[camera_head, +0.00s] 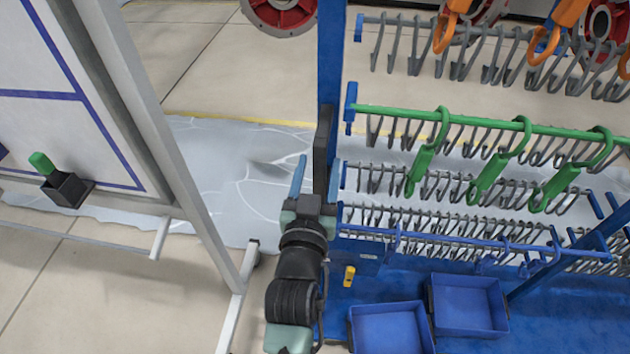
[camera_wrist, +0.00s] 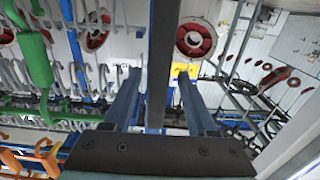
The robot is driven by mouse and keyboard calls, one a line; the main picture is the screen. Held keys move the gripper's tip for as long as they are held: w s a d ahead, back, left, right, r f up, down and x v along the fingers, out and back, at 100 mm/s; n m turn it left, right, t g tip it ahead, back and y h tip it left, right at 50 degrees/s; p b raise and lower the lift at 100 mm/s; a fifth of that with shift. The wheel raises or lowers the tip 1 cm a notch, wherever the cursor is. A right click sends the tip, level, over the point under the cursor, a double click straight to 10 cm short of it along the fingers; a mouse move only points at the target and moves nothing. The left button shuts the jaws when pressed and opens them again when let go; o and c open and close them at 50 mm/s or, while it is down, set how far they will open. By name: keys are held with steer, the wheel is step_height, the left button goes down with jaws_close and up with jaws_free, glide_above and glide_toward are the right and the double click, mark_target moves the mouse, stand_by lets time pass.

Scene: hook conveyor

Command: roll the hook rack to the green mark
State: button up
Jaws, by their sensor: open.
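The hook rack stands on the right of the head view, with a blue upright post (camera_head: 331,60) and several rails of grey hooks. Green hooks (camera_head: 487,165) hang from its green rail (camera_head: 460,122), and orange hooks (camera_head: 446,30) hang above. A dark upright bar (camera_head: 321,155) sits along the blue post. My gripper (camera_head: 315,168) is open at this bar. In the wrist view the bar (camera_wrist: 162,50) runs between the two spread blue fingers of my gripper (camera_wrist: 159,76), with gaps showing on both sides. No green mark on the floor is in view.
A white board on a grey stand (camera_head: 165,150) is close on the left, its foot near my arm. Two blue bins (camera_head: 467,303) sit on the rack's blue base. Grey marbled floor and a yellow line (camera_head: 240,121) lie behind; red-centred wheels stand farther back.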

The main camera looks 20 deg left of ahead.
steer(key=v, duration=1.3)
steer(key=shift+w+a, duration=0.1)
